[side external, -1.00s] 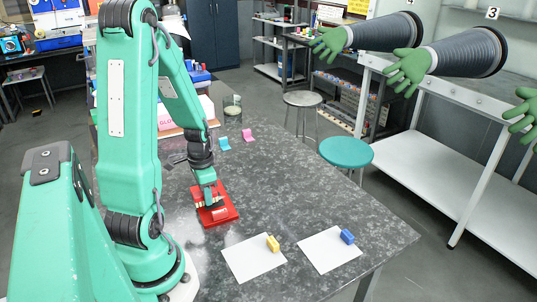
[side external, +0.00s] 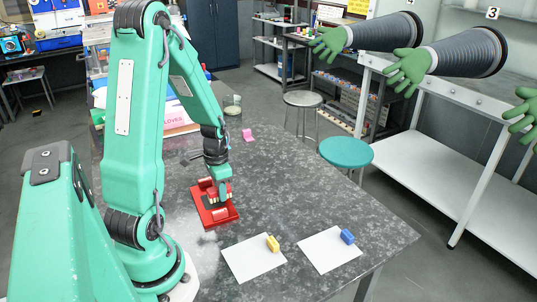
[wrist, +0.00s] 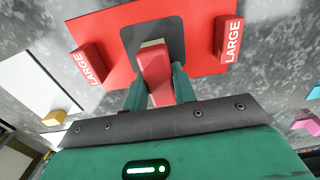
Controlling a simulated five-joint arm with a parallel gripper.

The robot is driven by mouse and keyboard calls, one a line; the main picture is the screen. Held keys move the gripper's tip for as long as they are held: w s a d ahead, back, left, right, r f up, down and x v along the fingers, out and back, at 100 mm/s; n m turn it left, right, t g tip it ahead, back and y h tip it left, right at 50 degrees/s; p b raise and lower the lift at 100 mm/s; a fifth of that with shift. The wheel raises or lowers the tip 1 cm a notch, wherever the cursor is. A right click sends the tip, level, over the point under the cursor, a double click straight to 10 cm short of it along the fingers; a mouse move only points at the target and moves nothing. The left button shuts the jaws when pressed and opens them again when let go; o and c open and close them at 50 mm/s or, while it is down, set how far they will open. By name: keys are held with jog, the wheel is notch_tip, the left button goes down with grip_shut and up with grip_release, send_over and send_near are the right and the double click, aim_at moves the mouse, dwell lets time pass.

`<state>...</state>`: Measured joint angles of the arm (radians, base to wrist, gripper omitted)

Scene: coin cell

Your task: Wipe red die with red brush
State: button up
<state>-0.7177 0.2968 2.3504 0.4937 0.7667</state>
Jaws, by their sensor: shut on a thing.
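The red die (side external: 207,218) is a flat red plate on the table with raised red blocks. In the wrist view the die (wrist: 190,20) shows a dark grey square in its middle and a red block marked LARGE on each side. My gripper (side external: 224,191) points down over the die. In the wrist view my gripper (wrist: 157,88) has its green fingers shut on the red brush (wrist: 156,70), whose pale tip lies over the dark square. I cannot tell whether the tip touches it. In the side view the brush is largely hidden by the fingers.
A yellow block (side external: 273,243) and a blue block (side external: 347,236) each sit on a white sheet, the left sheet (side external: 250,262) and the right sheet (side external: 325,252). A pink tab (side external: 248,135) and a glass beaker (side external: 232,105) stand farther back.

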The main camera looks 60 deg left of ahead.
jog(key=shift+w+d, duration=0.15)
jog(key=shift+w, duration=0.65)
jog(key=shift+r, duration=4.15)
jog(key=shift+w+d+r, duration=0.2)
jog(key=shift+w+d, duration=0.1)
jog(key=shift+w, duration=0.2)
jog(key=w+d+r, duration=0.4)
jog(key=w+d, duration=0.3)
jog(key=d, duration=0.3)
jog(key=w+d+r, duration=0.4)
jog(key=w+d, duration=0.3)
jog(key=d, duration=0.2)
jog(key=shift+d+r+n, duration=0.3)
jog(key=shift+d+r, duration=0.05)
jog(key=shift+d, duration=0.05)
